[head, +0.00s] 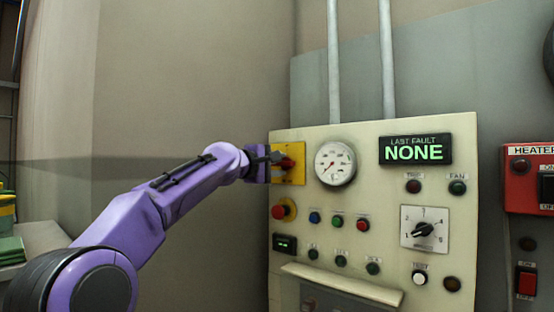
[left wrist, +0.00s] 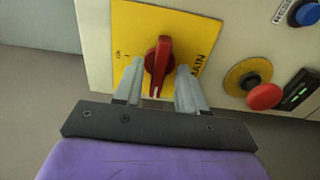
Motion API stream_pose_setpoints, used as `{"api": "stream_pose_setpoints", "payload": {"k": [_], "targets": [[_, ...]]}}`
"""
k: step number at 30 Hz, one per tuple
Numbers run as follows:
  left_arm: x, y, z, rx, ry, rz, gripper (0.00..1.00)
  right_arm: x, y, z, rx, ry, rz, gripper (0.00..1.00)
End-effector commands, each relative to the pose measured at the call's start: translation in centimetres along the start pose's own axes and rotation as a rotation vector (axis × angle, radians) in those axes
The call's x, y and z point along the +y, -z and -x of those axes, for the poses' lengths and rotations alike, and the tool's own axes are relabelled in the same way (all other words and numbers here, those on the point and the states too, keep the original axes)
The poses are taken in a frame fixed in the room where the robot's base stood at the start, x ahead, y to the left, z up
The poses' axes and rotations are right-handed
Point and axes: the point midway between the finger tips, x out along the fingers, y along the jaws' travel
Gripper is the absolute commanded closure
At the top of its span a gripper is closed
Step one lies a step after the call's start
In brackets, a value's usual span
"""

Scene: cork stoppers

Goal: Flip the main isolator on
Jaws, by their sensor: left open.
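The main isolator is a red rotary handle (left wrist: 158,65) on a yellow plate (left wrist: 193,33), at the upper left of the cream panel. In the left wrist view, the handle's white-marked end points toward the bottom of the picture, and "ON" is printed near the plate's left edge. In the head view the handle (head: 288,163) is partly hidden by my left gripper (head: 278,158). My left gripper (left wrist: 159,84) is open, with one grey finger on each side of the handle's lower end. I cannot tell whether either finger touches it. My right gripper is not in view.
A red mushroom button (left wrist: 265,97) sits beside the isolator plate, below it in the head view. A gauge (head: 335,163) is just right of the plate. The cream panel (head: 375,270) also carries small buttons and a dial (head: 424,229). Open space lies left of the panel.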

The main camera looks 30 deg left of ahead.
Motion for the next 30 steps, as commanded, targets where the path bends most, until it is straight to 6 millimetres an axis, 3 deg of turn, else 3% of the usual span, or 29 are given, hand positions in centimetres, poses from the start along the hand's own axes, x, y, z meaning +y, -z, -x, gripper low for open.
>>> {"api": "stream_pose_setpoints", "payload": {"k": [5,8,9,20,30], "targets": [[-0.02,-0.02,0.01,0.0,0.0,0.0,0.63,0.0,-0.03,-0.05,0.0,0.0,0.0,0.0],[-0.02,-0.02,0.02,0.0,0.0,0.0,0.95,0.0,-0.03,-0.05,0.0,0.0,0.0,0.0],[-0.01,-0.02,0.02,0.0,0.0,0.0,1.0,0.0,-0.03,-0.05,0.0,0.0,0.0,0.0],[0.07,-0.05,0.03,-0.001,-0.001,-0.033,1.0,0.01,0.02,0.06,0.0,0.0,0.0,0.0],[0.12,-0.03,0.04,-0.001,-0.002,-0.249,1.0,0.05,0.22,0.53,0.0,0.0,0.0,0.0]]}}
